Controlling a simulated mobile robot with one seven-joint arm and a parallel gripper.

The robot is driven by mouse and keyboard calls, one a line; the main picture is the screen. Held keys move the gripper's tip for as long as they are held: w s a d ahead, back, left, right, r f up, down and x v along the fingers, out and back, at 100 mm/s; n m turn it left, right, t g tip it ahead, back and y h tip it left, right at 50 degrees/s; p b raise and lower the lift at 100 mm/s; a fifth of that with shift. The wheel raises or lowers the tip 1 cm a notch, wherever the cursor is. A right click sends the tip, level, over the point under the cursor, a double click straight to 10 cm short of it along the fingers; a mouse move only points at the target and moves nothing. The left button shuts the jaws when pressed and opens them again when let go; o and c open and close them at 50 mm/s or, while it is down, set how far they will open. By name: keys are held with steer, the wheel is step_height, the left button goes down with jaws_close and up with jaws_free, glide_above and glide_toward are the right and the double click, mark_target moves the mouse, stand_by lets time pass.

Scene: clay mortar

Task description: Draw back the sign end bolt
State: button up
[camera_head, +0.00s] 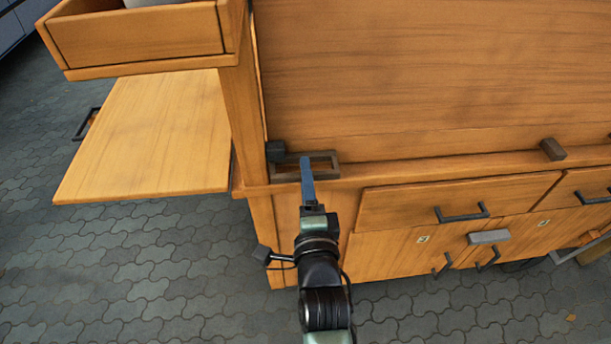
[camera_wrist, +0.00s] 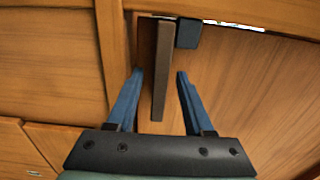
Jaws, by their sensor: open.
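A brown-grey metal loop handle (camera_head: 322,157), which looks like the bolt, sits on the ledge at the left corner of the upright panel. A dark block (camera_head: 276,151) stands at its left end by the post. In the wrist view the handle shows as a long bar (camera_wrist: 161,72) with the dark block (camera_wrist: 188,33) beside its far end. My gripper (camera_head: 307,160) is open at the handle. In the wrist view its blue fingers (camera_wrist: 160,74) stand on either side of the bar, with gaps visible. The finger overlaps part of the handle in the head view.
The large wooden panel (camera_head: 430,75) rises behind the ledge. A brown block (camera_head: 552,149) sits farther right on the ledge. Drawers with dark handles (camera_head: 462,213) and a grey latch (camera_head: 488,237) are below. A wooden side shelf (camera_head: 150,135) and a tray (camera_head: 140,38) stick out left.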

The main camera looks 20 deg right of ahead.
steer(key=shift+w+d, duration=0.1)
steer(key=shift+w, duration=0.35)
jaws_close()
stand_by(1.2)
